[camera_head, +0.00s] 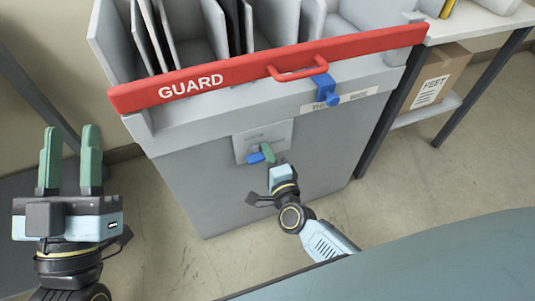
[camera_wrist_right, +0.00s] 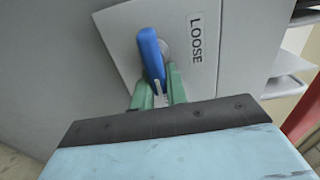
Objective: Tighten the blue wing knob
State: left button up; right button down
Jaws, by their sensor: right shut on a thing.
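The blue wing knob (camera_head: 255,158) sits on a light plate on the front of the grey machine. In the right wrist view the knob (camera_wrist_right: 151,52) stands out from the plate, its long wing reaching down between the green fingers. My right gripper (camera_head: 268,153) is at the knob, with its fingers (camera_wrist_right: 159,90) closed on the wing's lower end. My left gripper (camera_head: 71,142) is at the far left, open and empty, fingers pointing up, away from the machine.
A label reading LOOSE (camera_wrist_right: 196,38) is beside the knob. A red GUARD bar (camera_head: 225,78) with a handle crosses the machine's top, and a blue clamp (camera_head: 325,90) holds at its right. A shelf with a cardboard box (camera_head: 437,78) stands at the right.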

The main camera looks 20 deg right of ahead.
jog(key=shift+s+a+f+y, duration=0.2)
jog(key=shift+a+f+y, duration=0.1)
jog(key=shift+a, duration=0.15)
jog(key=c, duration=1.4)
grip_release()
jog(key=shift+r, duration=0.1)
jog(key=shift+w+r, duration=0.1)
jog(key=shift+d, duration=0.1)
